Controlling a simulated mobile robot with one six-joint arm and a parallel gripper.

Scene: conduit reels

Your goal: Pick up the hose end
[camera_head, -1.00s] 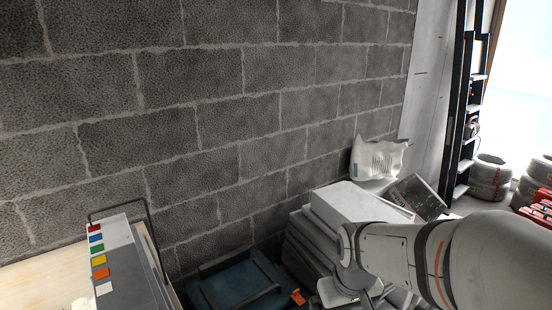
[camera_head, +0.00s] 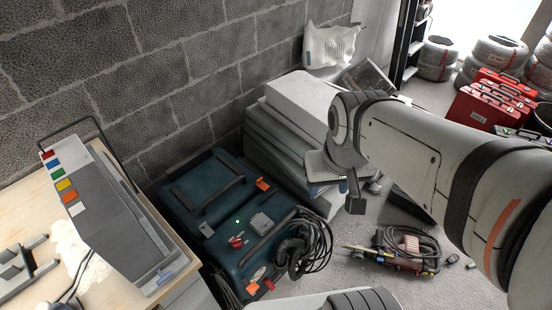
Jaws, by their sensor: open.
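A dark ribbed hose (camera_head: 291,250) hangs in loops at the right side of a dark teal machine (camera_head: 250,235) on the floor. Which part is its free end I cannot tell. My gripper (camera_head: 354,196) is right of and above the hose, apart from it, in front of stacked grey slabs. One dark finger shows clearly, pointing down. The jaws are open, and I see nothing held between them.
A wooden bench (camera_head: 25,205) with a grey case (camera_head: 118,220) bearing coloured squares is at left. Stacked grey slabs (camera_head: 275,135) stand behind the machine. A corded tool (camera_head: 400,252) lies on the floor at right. Red cases (camera_head: 490,103) and conduit reels (camera_head: 497,55) are farther back.

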